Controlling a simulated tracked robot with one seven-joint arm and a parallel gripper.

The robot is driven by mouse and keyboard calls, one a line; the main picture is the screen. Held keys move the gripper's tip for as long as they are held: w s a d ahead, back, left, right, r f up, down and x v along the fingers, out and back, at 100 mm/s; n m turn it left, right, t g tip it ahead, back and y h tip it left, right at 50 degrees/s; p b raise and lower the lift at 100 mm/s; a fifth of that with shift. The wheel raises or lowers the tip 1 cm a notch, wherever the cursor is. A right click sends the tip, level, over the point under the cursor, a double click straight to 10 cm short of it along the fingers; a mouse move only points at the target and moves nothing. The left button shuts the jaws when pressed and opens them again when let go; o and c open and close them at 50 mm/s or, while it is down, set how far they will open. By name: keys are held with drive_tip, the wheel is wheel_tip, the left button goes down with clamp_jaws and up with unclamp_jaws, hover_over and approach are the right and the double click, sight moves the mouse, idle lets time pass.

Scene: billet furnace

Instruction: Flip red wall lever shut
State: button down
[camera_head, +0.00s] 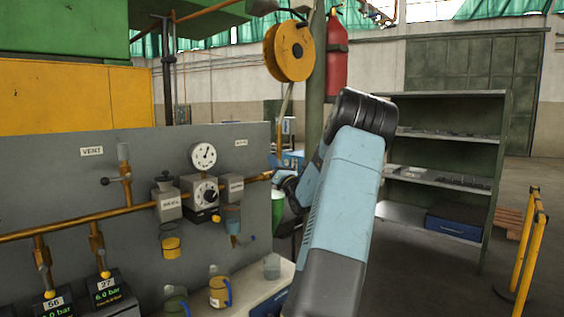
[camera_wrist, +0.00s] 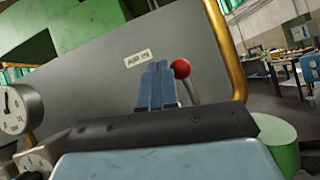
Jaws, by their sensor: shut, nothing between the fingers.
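The red wall lever shows in the wrist view as a red ball knob (camera_wrist: 181,68) on a grey shaft (camera_wrist: 192,92), which leans slightly. My gripper (camera_wrist: 157,70) is shut and empty, with its blue fingers just left of the knob in the picture. I cannot tell whether the fingers touch the lever. The lever's base is hidden behind my gripper's dark front edge. An "AIR IN" label (camera_wrist: 138,58) is on the grey panel behind. In the head view my arm reaches toward the panel's right end, and the lever cannot be made out there.
A brass pipe (camera_wrist: 226,50) rises close to the right of the lever. A pressure gauge (camera_head: 203,156) and a regulator (camera_head: 201,192) stand on the grey panel (camera_head: 60,185).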

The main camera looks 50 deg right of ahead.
drive_tip(key=s+a+f, duration=0.3)
drive_tip(key=s+a, duration=0.6)
drive_tip(key=shift+a, duration=0.15)
drive_tip(key=shift+w+a, duration=0.1)
idle(0.6)
